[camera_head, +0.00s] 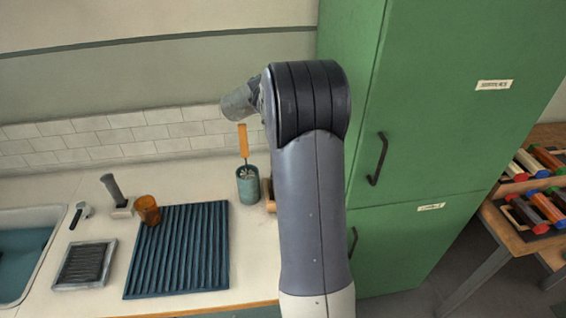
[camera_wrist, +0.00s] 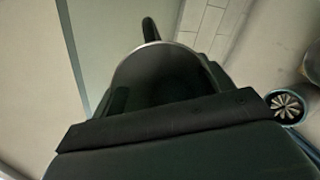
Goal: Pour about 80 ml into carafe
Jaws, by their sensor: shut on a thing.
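My gripper (camera_wrist: 165,90) shows in the wrist view, shut around a dark vessel (camera_wrist: 165,62) with a pale curved rim and a dark loop at its far side. Its contents cannot be made out. In the head view my arm reaches up across the middle and hides the gripper; a grey cylindrical part (camera_head: 240,103) shows at its end, and I cannot tell whether it is the vessel. I cannot identify the carafe with certainty. An amber cup (camera_head: 147,210) stands on the ribbed blue mat (camera_head: 185,258), well left of and below the arm's end.
A teal cup (camera_head: 248,185) holds an orange-handled tool (camera_head: 243,140) below my arm's end; the cup also shows at right in the wrist view (camera_wrist: 288,107). A sink (camera_head: 25,245), a framed dark pad (camera_head: 84,265) and a grey-handled item (camera_head: 114,190) lie left. Green cabinets (camera_head: 430,130) stand right.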

